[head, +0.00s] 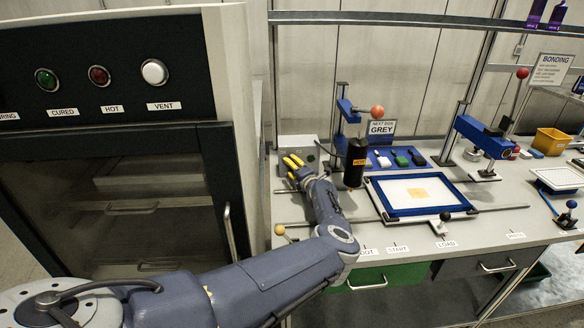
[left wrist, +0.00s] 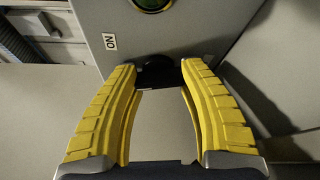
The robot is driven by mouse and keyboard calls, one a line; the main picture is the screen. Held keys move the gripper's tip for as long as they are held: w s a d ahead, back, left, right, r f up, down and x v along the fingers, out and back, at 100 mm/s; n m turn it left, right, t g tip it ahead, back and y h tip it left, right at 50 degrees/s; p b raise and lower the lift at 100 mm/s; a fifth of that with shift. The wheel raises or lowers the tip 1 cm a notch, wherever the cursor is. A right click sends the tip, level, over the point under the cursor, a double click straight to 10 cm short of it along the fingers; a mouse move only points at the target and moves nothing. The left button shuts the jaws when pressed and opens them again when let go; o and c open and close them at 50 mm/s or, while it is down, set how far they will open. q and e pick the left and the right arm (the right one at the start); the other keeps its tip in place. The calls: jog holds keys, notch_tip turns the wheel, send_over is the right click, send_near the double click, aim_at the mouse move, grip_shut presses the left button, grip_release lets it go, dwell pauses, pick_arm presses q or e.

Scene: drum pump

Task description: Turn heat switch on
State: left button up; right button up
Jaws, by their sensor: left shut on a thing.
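The heat switch is a dark knob (left wrist: 158,70) on a grey panel (left wrist: 200,35) in the left wrist view. An "ON" label (left wrist: 110,41) is on the panel, up and left of the knob. A round lamp (left wrist: 151,3) is cut off at the top edge. My left gripper (left wrist: 158,76) has its yellow fingertips closed on the knob from both sides; they hide part of it, and its exact angle is unclear. In the head view my left gripper (head: 292,161) is at the front of a grey box (head: 298,144) at the bench's back left. My right gripper is not in view.
A dark cylinder (head: 355,163) stands just right of my left gripper. A blue-framed screen (head: 417,212) lies on the bench to the right. A large oven (head: 105,160) with a glass door and several panel lamps stands at left, beside my left arm.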

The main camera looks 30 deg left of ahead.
pick_arm(q)
jog(key=shift+s+a+m+y, duration=0.25)
jog(key=shift+a+m+y, duration=0.05)
jog(key=shift+a, duration=0.1)
jog(key=o, duration=1)
jog(key=shift+s+a, duration=0.1)
jog(key=shift+o, duration=1.5)
jog(key=shift+w+d, duration=0.2)
jog(key=shift+d, duration=0.05)
jog(key=shift+d+r, duration=0.1)
jog(key=shift+r, duration=0.35)
jog(key=r, duration=0.9)
jog(key=shift+s+a+r, duration=0.15)
jog(key=shift+a+r, duration=0.2)
jog(key=shift+r, duration=0.05)
jog(key=shift+a+f, duration=0.1)
jog(key=shift+d+f, duration=0.15)
jog(key=shift+d, duration=0.05)
